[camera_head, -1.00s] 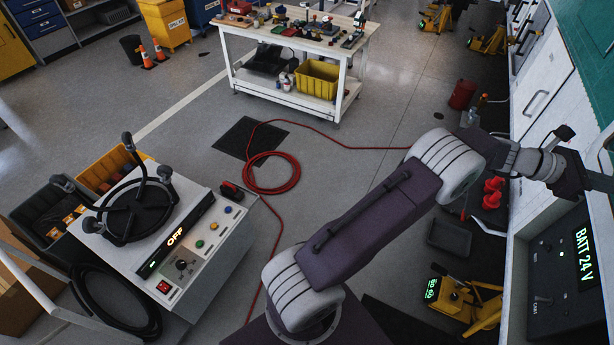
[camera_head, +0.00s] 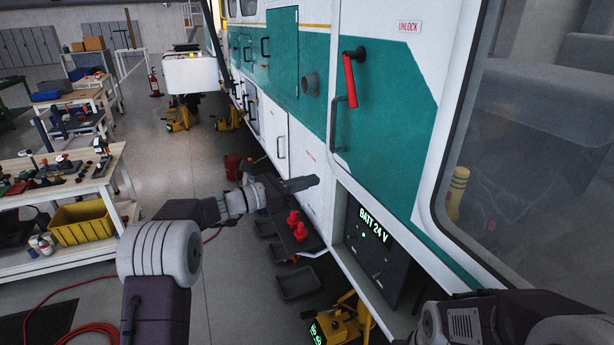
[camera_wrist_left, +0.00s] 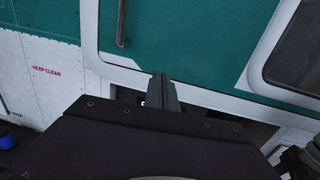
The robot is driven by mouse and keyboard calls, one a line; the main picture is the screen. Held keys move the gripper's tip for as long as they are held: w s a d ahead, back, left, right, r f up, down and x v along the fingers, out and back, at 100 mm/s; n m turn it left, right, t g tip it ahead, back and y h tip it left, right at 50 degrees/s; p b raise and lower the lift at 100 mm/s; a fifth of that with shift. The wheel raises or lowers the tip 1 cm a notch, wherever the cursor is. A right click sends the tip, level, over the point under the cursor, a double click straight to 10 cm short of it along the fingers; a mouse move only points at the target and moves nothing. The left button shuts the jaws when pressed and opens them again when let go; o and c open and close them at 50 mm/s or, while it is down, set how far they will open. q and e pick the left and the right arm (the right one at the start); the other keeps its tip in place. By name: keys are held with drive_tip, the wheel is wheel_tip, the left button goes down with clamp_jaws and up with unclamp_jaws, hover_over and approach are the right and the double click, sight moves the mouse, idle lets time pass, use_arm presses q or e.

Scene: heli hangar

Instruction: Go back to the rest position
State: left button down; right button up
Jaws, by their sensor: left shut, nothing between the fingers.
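My left gripper (camera_head: 303,184) is in the middle of the head view, its fingers pointing right toward the helicopter's side. It is shut and empty, and appears apart from the fuselage in the head view. In the left wrist view its closed fingers (camera_wrist_left: 163,92) show in the centre, in front of the white and green side. Part of my right arm (camera_head: 470,325) shows at the lower right of the head view. Its gripper is not seen.
The green and white helicopter (camera_head: 395,115) fills the right side, with a red handle (camera_head: 350,80) and an open bay with a "BATT 24 V" panel (camera_head: 375,250). Yellow jacks (camera_head: 345,322) and a black tray (camera_head: 298,282) are below. A workbench (camera_head: 120,165) stands at left.

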use_arm(q)
drive_tip(key=s+d+r+m+g, duration=0.2)
drive_tip(key=s+d+r, duration=0.1)
drive_tip(key=s+d, duration=0.15)
drive_tip(key=s+d+f+m+g+y, duration=0.1)
drive_tip(key=s+f+m+g+y, duration=0.45)
drive_tip(key=s+f, duration=0.95)
drive_tip(key=s+a+f+m+y, duration=0.4)
drive_tip(key=s+a+f+m, duration=0.2)
drive_tip(key=s+a+m, duration=0.1)
drive_tip(key=s+a+f+m+g+y, duration=0.1)
drive_tip(key=s+a+f+m+y, duration=0.4)
drive_tip(key=a+m, duration=0.5)
drive_tip(key=shift+s+a+f, duration=0.3)
drive_tip(key=shift+s+f, duration=0.8)
drive_tip(key=shift+s, duration=0.5)
use_arm(e)
drive_tip(key=shift+s, duration=0.3)
